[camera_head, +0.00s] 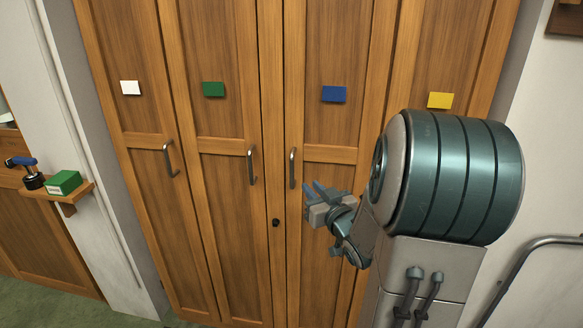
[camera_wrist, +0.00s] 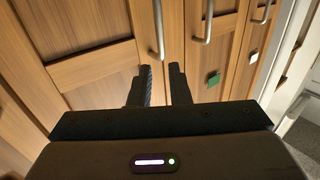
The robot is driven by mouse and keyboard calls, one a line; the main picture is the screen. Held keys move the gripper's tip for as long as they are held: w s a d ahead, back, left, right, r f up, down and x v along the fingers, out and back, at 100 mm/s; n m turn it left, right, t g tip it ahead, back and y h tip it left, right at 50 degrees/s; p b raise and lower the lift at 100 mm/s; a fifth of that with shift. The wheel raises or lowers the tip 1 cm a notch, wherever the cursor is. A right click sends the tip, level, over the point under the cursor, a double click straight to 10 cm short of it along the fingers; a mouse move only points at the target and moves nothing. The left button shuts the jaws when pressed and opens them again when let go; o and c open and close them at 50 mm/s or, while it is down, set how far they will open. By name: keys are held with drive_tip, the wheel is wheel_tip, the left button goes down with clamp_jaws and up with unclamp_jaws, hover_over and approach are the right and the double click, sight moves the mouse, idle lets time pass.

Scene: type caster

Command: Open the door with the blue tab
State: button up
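The blue tab (camera_head: 334,94) is on the upper panel of a wooden door (camera_head: 335,130), third from the left. That door's vertical metal handle (camera_head: 292,168) is at its left edge. My gripper (camera_head: 313,188) is just right of the handle's lower end in the head view. In the wrist view, my gripper (camera_wrist: 158,78) has its two fingers apart with nothing between them. A metal handle (camera_wrist: 159,28), which looks like the blue-tab door's, is ahead of the gap and apart from the fingertips. The blue-tab door looks shut.
Neighbouring doors carry a white tab (camera_head: 131,88), a green tab (camera_head: 213,89) and a yellow tab (camera_head: 440,100). The green-tab door's handle (camera_head: 252,166) is close to the left. A dark round keyhole or knob (camera_head: 276,222) is below. A small shelf (camera_head: 72,196) holds a green box (camera_head: 64,182).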

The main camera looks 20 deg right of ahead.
sight(293, 168)
drive_tip(key=w+p, duration=0.1)
drive_tip(key=w, duration=1.2)
clamp_jaws()
